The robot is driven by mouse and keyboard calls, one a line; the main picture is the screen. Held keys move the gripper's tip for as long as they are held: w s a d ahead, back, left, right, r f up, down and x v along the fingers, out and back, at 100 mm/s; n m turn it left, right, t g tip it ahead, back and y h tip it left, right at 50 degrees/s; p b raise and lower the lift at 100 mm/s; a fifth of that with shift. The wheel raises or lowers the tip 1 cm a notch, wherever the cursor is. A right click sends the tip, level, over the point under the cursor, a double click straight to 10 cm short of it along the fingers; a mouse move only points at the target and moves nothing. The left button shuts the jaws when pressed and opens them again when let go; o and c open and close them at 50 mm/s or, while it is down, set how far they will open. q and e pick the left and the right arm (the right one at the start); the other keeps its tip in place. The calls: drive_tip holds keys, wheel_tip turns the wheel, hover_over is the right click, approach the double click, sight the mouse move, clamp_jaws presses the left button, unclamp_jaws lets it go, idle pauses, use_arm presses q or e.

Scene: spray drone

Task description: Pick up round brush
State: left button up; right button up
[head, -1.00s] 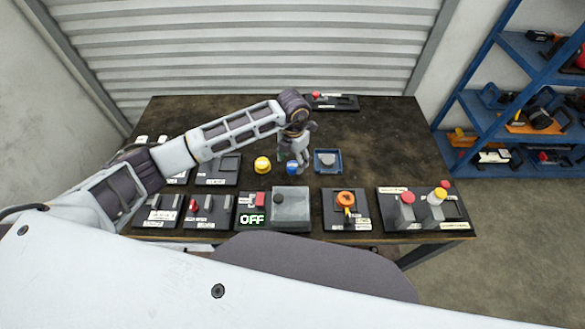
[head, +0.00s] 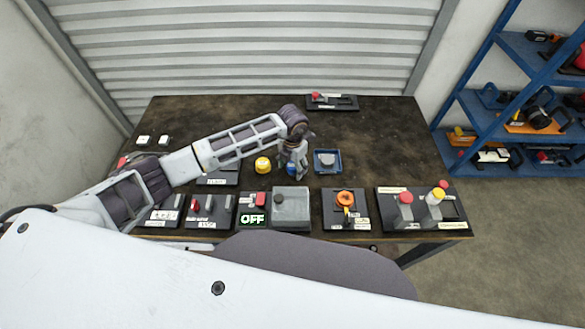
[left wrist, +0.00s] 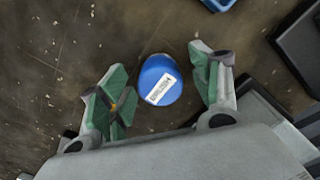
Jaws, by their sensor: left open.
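A blue round object (left wrist: 160,78) with a white label stands on the dark table, seen from above in the left wrist view. Its label is too small to read, and I cannot tell for sure that it is the round brush. In the head view the blue object (head: 292,170) is partly hidden by my left gripper (head: 296,165). The left gripper is open, with one green-padded finger on each side of the blue object and visible gaps between. My right gripper is not in view.
A yellow round object (head: 263,165) stands just left. A blue tray (head: 338,171) with a grey round piece is close on the right. Labelled switch boxes line the front edge, including a grey box (head: 291,209). The table's back is mostly clear.

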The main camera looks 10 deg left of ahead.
sight(293, 165)
use_arm(q)
drive_tip(key=c, duration=1.1)
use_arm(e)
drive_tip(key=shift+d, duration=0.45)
use_arm(q)
drive_tip(key=shift+r, duration=0.2)
wheel_tip(293, 165, up, 9)
drive_tip(key=shift+f+b, duration=0.1)
drive_tip(key=shift+b, duration=0.5)
drive_tip(key=shift+r, duration=0.4)
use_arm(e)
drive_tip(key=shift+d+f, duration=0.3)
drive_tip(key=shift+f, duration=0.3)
